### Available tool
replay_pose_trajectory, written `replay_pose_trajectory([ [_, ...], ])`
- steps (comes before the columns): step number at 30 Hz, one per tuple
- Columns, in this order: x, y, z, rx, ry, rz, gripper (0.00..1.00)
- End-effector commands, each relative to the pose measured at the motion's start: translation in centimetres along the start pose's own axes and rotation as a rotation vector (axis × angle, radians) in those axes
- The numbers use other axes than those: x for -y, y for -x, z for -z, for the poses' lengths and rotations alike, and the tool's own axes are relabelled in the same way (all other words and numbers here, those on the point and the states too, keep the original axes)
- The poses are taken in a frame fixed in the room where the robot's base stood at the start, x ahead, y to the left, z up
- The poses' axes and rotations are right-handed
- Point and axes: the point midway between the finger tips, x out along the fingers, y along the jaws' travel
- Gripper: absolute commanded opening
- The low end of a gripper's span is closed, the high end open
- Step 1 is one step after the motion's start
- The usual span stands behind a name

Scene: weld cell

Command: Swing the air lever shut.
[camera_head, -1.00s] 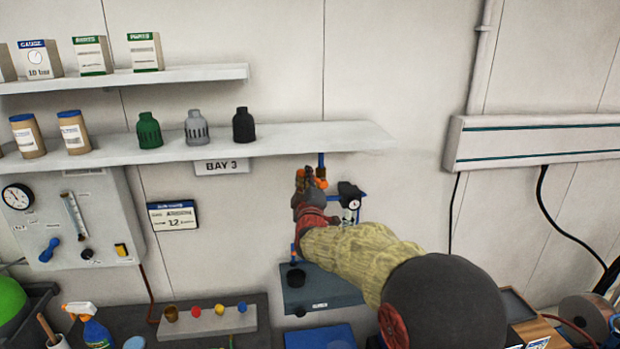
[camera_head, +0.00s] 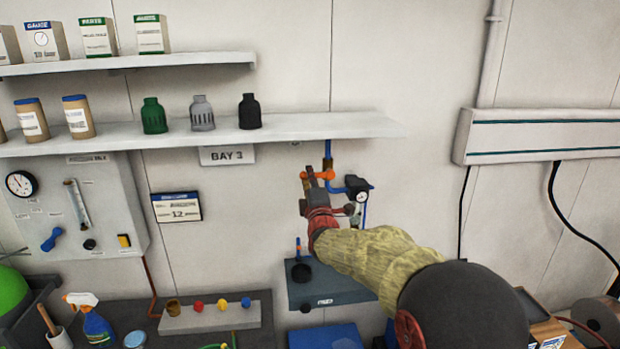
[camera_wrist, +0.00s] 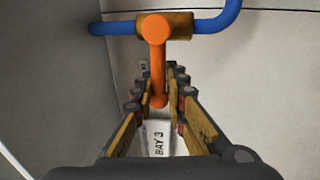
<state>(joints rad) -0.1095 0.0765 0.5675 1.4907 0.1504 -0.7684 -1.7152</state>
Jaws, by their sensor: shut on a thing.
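The orange air lever (camera_head: 317,175) sits on a brass valve (camera_head: 328,163) in a blue pipe below the wall shelf. In the wrist view the lever (camera_wrist: 157,65) extends from the valve body (camera_wrist: 180,25) down between my two fingers, across the line of the blue pipe. My gripper (camera_wrist: 158,92) is shut on the lever, with a finger on each side. In the head view my gripper (camera_head: 311,183) is at the left end of the lever, partly hidden by my wrist.
A black gauge unit (camera_head: 358,188) stands just right of the valve. The long shelf (camera_head: 290,127) runs above it. A panel with a dial (camera_head: 75,205) is at left.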

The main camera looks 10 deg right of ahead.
Motion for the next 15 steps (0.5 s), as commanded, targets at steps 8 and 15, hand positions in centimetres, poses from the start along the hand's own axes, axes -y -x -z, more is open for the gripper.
replay_pose_trajectory([
  [8,0.67,0.12,0.07,-0.001,0.001,0.011,0.00],
  [15,0.56,0.10,0.06,-0.001,0.001,0.009,0.23],
])
